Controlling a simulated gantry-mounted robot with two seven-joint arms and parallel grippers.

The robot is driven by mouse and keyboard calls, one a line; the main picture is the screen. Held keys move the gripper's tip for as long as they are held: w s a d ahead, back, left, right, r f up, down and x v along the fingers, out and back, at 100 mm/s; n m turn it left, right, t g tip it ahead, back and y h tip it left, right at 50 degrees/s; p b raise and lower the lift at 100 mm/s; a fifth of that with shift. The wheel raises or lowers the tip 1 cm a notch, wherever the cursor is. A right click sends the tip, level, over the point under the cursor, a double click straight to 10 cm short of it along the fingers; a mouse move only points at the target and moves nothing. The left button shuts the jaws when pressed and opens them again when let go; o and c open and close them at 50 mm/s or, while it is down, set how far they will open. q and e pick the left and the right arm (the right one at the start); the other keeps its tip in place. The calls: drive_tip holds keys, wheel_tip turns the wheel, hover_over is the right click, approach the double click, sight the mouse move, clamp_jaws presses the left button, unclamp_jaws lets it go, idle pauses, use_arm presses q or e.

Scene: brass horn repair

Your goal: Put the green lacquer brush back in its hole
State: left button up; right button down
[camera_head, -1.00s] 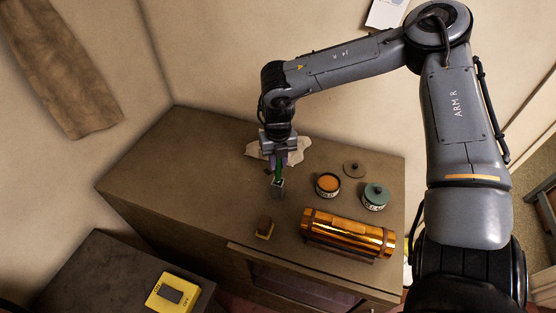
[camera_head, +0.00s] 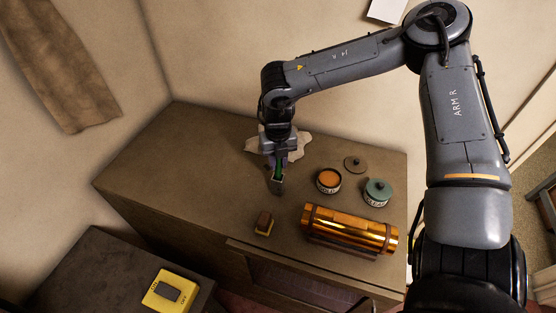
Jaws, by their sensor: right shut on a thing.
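The green lacquer brush (camera_head: 280,170) is held in my right gripper (camera_head: 282,160), which is shut on it and points down over the bench top. Only a short green part shows below the fingers. A small grey block-like holder (camera_head: 276,186) stands directly under the brush on the bench. The brush's lower end meets the top of the holder in this view. I cannot tell whether it is inside the hole, because the hole itself is hidden. My left gripper is not in view.
On the brown bench (camera_head: 190,160) are an open orange tin (camera_head: 328,180), a dark lid (camera_head: 355,164), a green-topped tin (camera_head: 378,192), a shiny brass cylinder (camera_head: 350,230) and a small brown-and-yellow block (camera_head: 264,224). A pale cloth (camera_head: 298,147) lies behind the gripper. The bench's left side is clear.

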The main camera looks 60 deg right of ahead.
drive_tip(key=c, duration=0.9)
unclamp_jaws()
wheel_tip(320, 180, up, 10)
drive_tip(key=shift+f, duration=0.1)
drive_tip(key=shift+r+b, duration=0.3)
drive_tip(key=shift+r, duration=0.2)
